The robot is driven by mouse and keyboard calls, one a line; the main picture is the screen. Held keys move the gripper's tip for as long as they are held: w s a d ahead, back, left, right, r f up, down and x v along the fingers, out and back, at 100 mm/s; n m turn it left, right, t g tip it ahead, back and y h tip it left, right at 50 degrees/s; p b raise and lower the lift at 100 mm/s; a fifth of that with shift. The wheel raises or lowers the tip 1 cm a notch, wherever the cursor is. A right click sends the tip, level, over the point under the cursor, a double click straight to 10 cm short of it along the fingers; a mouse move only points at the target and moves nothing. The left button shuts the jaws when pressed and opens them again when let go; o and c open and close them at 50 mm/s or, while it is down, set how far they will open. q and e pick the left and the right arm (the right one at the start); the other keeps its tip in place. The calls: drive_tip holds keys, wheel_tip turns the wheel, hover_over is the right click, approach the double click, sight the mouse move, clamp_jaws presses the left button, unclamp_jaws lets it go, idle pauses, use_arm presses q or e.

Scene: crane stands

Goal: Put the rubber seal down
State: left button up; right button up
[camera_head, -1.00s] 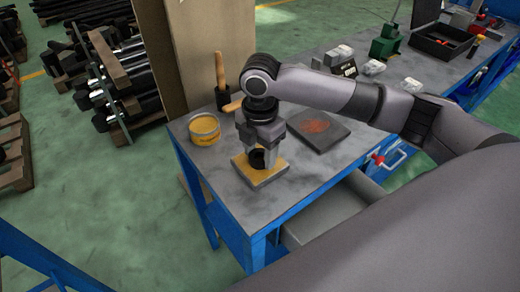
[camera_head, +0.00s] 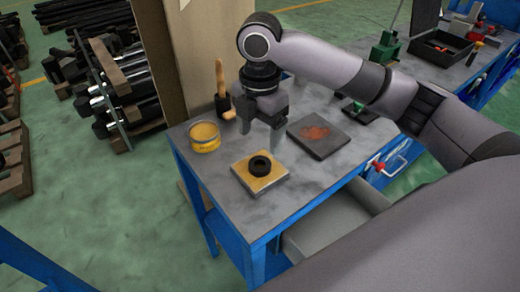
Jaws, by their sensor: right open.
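The rubber seal (camera_head: 260,166) is a black ring lying flat on a square yellow-brown board (camera_head: 244,179) near the workbench's front corner. My right gripper (camera_head: 261,135) is open and empty, above and behind the seal, apart from it. Its fingers point down. My left gripper is not in view.
The grey workbench (camera_head: 205,172) carries a yellow tin (camera_head: 204,137) at left and a dark plate with a reddish patch (camera_head: 318,133) at right. A wooden-handled tool (camera_head: 220,80) stands behind. An open drawer (camera_head: 335,220) juts out from the bench front.

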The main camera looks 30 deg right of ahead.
drive_tip(key=shift+r, duration=2.15)
